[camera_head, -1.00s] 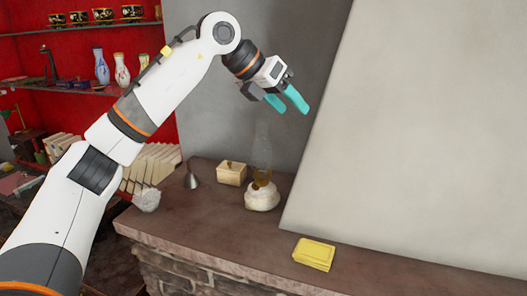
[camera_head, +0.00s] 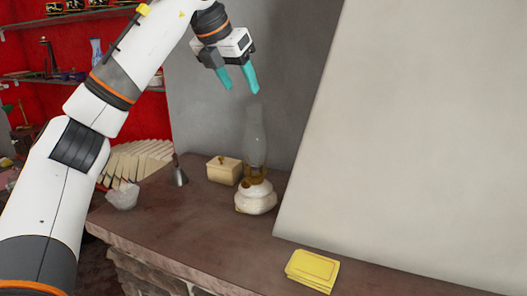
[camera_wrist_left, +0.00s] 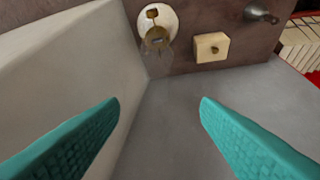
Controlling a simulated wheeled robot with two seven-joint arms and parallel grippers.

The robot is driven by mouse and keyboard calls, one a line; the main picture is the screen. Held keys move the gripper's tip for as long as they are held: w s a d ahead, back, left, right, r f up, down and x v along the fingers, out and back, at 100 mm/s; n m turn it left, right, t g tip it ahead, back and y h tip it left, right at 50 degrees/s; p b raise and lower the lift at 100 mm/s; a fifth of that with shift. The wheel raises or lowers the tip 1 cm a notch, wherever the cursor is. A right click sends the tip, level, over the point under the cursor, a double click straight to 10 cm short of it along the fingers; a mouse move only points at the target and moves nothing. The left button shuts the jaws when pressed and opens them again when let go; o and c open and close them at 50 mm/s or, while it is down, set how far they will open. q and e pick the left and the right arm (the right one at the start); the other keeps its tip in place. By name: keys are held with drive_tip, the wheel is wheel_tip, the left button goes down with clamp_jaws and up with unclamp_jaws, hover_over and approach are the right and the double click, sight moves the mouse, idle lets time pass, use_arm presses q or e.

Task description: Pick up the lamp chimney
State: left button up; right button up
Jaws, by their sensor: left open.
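The lamp chimney (camera_head: 255,137) is a clear glass tube standing upright on the oil lamp, which has a white round base (camera_head: 256,198) and a brassy burner. My left gripper (camera_head: 240,88) is open and empty, above the chimney's top and slightly to its left in the head view. In the left wrist view the chimney (camera_wrist_left: 157,42) shows faintly near the top, seen from above over the white lamp base (camera_wrist_left: 158,18). The teal fingers (camera_wrist_left: 160,105) are spread wide with nothing between them. My right gripper is in neither view.
A small cream box (camera_head: 223,170) stands left of the lamp, with a dark metal bell (camera_head: 180,177) farther left. A yellow stack (camera_head: 312,270) lies near the front edge of the stone ledge (camera_head: 190,228). A large pale sloping panel (camera_head: 410,140) rises at the right.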

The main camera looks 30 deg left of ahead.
sight(250, 105)
use_arm(q)
drive_tip(key=p+x, duration=0.2)
drive_tip(key=x, duration=0.2)
drive_tip(key=shift+f, duration=0.45)
drive_tip(key=shift+w+f, duration=0.2)
drive_tip(key=shift+f, duration=0.15)
drive_tip(key=shift+w+d+f+p, duration=0.2)
drive_tip(key=shift+w+f+p, duration=0.2)
drive_tip(key=shift+f+p, duration=0.15)
drive_tip(key=p+x, duration=0.2)
drive_tip(key=x, duration=0.1)
drive_tip(key=shift+w+d+f, duration=0.1)
drive_tip(key=shift+d+f, duration=0.05)
drive_tip(key=shift+f, duration=0.05)
drive_tip(key=shift+w+f, duration=0.25)
drive_tip(key=shift+f, duration=0.25)
clamp_jaws()
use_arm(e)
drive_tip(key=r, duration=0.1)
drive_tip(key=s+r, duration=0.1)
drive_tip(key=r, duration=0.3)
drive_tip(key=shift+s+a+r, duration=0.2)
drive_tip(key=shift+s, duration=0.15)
use_arm(q)
drive_tip(key=shift+r, duration=0.1)
